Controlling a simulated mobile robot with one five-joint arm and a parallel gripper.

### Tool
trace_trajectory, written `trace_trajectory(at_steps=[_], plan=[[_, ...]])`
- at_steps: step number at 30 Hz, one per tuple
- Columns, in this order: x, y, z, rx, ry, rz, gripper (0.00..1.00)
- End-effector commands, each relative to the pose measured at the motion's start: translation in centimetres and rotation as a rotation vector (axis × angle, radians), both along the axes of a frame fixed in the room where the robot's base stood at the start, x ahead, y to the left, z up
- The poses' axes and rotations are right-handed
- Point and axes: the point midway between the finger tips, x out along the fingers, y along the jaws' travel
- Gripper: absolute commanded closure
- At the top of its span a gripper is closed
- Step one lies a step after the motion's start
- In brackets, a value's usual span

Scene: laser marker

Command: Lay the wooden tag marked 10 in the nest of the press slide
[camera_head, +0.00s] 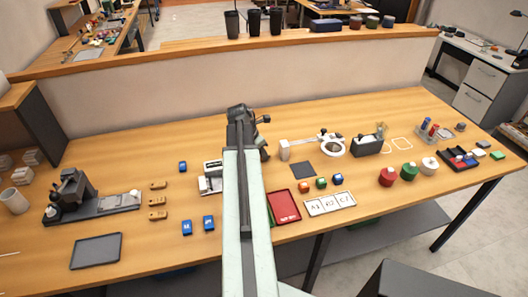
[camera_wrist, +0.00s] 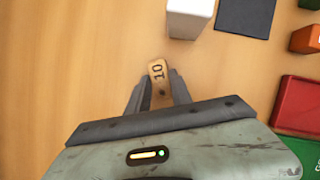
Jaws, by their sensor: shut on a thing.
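My gripper (camera_wrist: 158,85) is shut on the wooden tag marked 10 (camera_wrist: 158,71) in the wrist view. The tag sticks out past the fingertips, its number facing the camera, above bare wooden tabletop. In the head view my arm hides the tag and the fingers. The dark machine at the left, which looks like the press (camera_head: 72,192), stands well left of my arm. Its long base carries a light grey slide (camera_head: 120,201) on the right; the nest is too small to make out.
Several other wooden tags (camera_head: 157,200) lie right of the press. A grey tray (camera_head: 96,251) lies in front of it. Blue blocks (camera_head: 208,223) and a pale device (camera_head: 211,178) stand between there and my arm. A red tray (camera_head: 284,207) lies right of my arm.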

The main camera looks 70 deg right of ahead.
Motion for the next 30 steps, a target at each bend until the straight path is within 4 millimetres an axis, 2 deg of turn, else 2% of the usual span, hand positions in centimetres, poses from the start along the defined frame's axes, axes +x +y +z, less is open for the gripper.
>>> trace_trajectory(at_steps=[1,3,13,17,23,30], plan=[[-0.1,0.0,-0.2,0.000,0.000,-0.001,0.71],[-0.1,-0.1,-0.1,0.000,0.000,-0.002,0.52],[-0.2,-0.1,0.0,0.000,0.000,-0.003,0.52],[-0.2,0.0,0.9,0.000,0.000,-0.003,0.52],[0.3,1.0,4.2,0.000,0.000,-0.002,0.52],[1.2,2.9,9.6,0.000,0.001,-0.004,0.52]])
